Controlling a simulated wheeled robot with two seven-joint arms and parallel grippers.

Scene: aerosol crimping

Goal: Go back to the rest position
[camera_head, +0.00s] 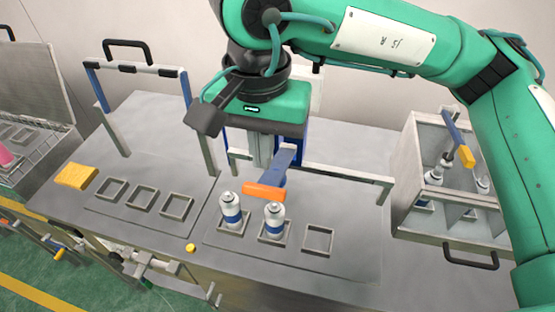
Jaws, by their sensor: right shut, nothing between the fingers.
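My right gripper (263,152) comes in from the upper right and points down over the back of the workbench. It is shut and empty, with its fingertips behind the lever of the crimping station. The lever has a blue arm (282,166) and an orange handle (264,192). One white and blue aerosol can (231,213) stands upright in a square holder in front of it. A second can (273,222) stands upright in the holder to its right. My left gripper is out of view.
An empty square holder (318,240) is right of the cans. Several empty holders (143,197) and a yellow block (76,175) are at left. A compartmented metal crate (408,150) with cans stands at right, under my arm. A handled frame (187,100) rises at the left.

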